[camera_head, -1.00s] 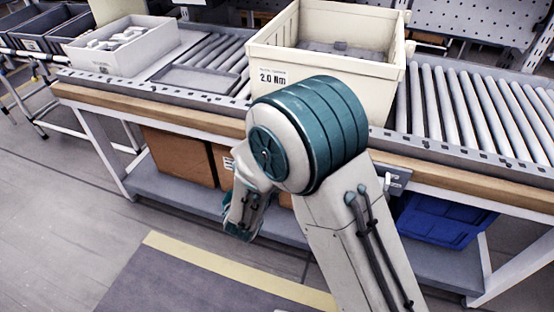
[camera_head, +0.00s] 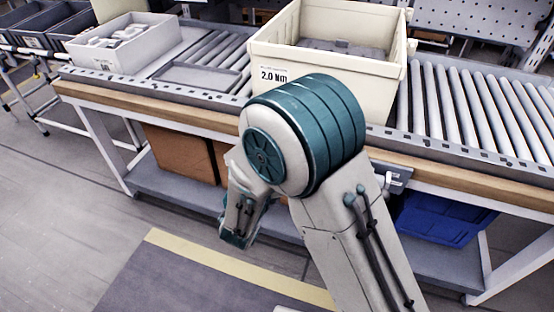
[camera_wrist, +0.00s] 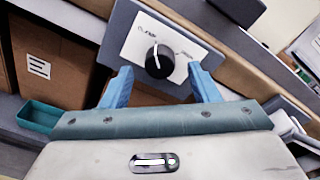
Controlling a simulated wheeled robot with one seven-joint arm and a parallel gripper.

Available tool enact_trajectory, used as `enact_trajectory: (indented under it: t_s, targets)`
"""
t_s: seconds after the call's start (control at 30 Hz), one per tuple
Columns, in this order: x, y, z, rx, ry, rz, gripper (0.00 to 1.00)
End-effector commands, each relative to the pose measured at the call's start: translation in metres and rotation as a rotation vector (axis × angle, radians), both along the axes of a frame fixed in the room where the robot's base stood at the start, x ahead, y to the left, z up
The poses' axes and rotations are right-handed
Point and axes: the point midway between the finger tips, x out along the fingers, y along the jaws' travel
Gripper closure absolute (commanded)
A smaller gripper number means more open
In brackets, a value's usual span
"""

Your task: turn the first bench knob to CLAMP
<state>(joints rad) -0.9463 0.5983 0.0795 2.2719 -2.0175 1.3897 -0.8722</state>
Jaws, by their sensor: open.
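A black knob (camera_wrist: 159,61) with a white pointer line sits on a white label plate (camera_wrist: 135,42) on a grey panel, in the upper middle of the wrist view. The lettering on either side of the knob is too small to read surely. The pointer runs nearly straight up in that view. My gripper (camera_wrist: 160,70) is open, with one blue finger left of the knob and one right of it, both apart from it. In the head view my gripper hangs low before the bench (camera_head: 460,187), and my arm hides the knob.
Another grey panel (camera_head: 395,177) is on the bench front right of my arm. A cream crate (camera_head: 385,75) marked 2.0 Nm and a grey bin (camera_head: 115,60) stand on the roller bench. Brown boxes (camera_head: 180,158) and a blue crate (camera_head: 440,218) are below.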

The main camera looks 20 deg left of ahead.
Motion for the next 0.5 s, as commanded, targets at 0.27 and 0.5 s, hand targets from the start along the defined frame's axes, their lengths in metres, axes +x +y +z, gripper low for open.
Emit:
enact_trajectory:
  t_s: [0.27,0.5]
  targets:
    - [-0.066,0.007,0.008,-0.001,0.0,0.007,0.45]
    - [-0.103,0.009,0.011,-0.001,0.001,0.005,0.45]
